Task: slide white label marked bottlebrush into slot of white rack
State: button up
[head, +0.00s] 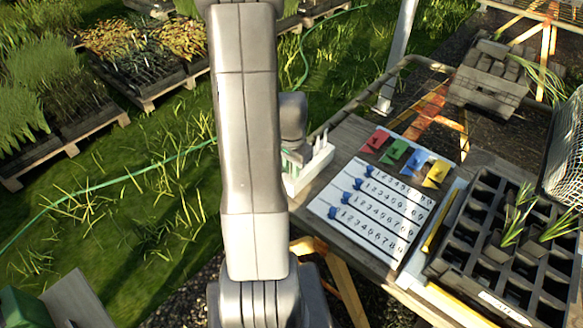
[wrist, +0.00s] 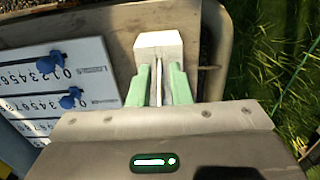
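The white rack (head: 312,172) stands on the left edge of the wooden table, partly hidden behind my arm. Thin white upright pieces, probably labels (head: 322,139), stick up from it. In the wrist view a white block, seemingly the rack (wrist: 158,45), lies just beyond my fingertips. My gripper (wrist: 161,82) has green fingers standing a little apart, pointing at this block. Something pale and narrow shows between them; I cannot tell if it is a gripped label. In the head view my gripper (head: 291,160) is at the rack, mostly hidden. No bottlebrush marking is readable.
A white numbered board (head: 372,212) with blue knobs lies right of the rack; it also shows in the wrist view (wrist: 55,85). A black cell tray (head: 510,250) with seedlings stands at the right. Grass lies left of the table.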

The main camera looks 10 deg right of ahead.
jog(key=shift+o, duration=0.5)
jog(key=shift+r, duration=0.1)
notch_tip(320, 180, up, 14)
jog(key=shift+f, duration=0.2)
dwell(0.5)
notch_tip(320, 180, down, 14)
jog(key=shift+r, duration=0.3)
dwell(0.3)
jog(key=shift+f, duration=0.15)
dwell(0.3)
